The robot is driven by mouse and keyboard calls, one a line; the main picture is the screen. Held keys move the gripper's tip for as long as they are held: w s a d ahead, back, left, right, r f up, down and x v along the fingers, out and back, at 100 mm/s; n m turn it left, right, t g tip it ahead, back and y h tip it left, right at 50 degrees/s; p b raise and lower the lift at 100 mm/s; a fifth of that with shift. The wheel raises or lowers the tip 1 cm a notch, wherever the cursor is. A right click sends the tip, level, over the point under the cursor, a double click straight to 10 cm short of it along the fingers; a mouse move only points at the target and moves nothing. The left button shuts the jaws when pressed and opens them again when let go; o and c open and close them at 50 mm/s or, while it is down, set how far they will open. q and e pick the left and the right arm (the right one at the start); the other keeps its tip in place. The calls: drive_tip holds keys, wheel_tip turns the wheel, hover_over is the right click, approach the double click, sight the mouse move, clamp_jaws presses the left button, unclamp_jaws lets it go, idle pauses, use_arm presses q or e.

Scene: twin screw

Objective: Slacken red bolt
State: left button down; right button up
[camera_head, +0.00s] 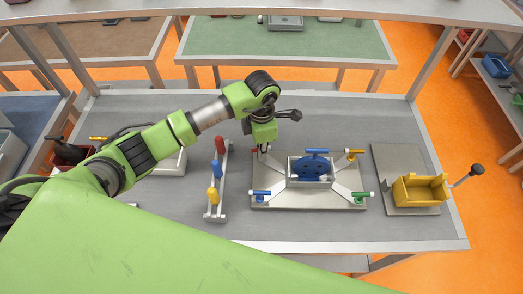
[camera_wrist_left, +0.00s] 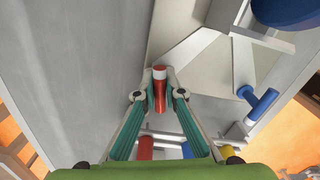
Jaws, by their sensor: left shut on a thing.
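The red bolt (camera_wrist_left: 159,94) has a white end and sits between the two fingertips of my left gripper (camera_wrist_left: 158,98), which is shut on it. In the head view, the left gripper (camera_head: 262,152) is at the back left corner of the grey fixture plate (camera_head: 310,204), and only a little red of the bolt shows beside the fingers. The bolt's far end and its seat are partly hidden by the fingers. My right gripper is in neither view.
The fixture carries a blue wheel (camera_head: 313,166) and bolts in blue (camera_head: 262,193), green (camera_head: 362,195) and yellow (camera_head: 353,153). A rack with coloured handles (camera_head: 215,194) stands to the left. A yellow bin (camera_head: 420,189) stands right. The table front is clear.

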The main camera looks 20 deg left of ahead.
use_arm(q)
drive_tip(key=n+b, duration=0.2)
drive_tip(key=n, duration=0.2)
drive_tip(key=shift+w+f, duration=0.1)
drive_tip(key=n+b, duration=0.2)
drive_tip(key=n, duration=0.2)
drive_tip(key=shift+n+b, duration=0.3)
drive_tip(key=n+b, duration=0.1)
drive_tip(key=n, duration=0.3)
drive_tip(key=shift+n+b, duration=0.3)
drive_tip(key=shift+b, duration=0.05)
drive_tip(key=n+b, duration=0.1)
drive_tip(key=n, duration=0.3)
drive_tip(key=n+b, duration=0.1)
drive_tip(key=n, duration=0.4)
drive_tip(key=shift+r, duration=0.2)
drive_tip(key=n, duration=0.5)
drive_tip(key=shift+a, duration=0.1)
drive_tip(key=n, duration=0.3)
drive_tip(key=shift+n, duration=0.4)
drive_tip(key=shift+r+n+p, duration=0.1)
drive_tip(key=shift+n+p, duration=0.3)
drive_tip(key=shift+n, duration=1.3)
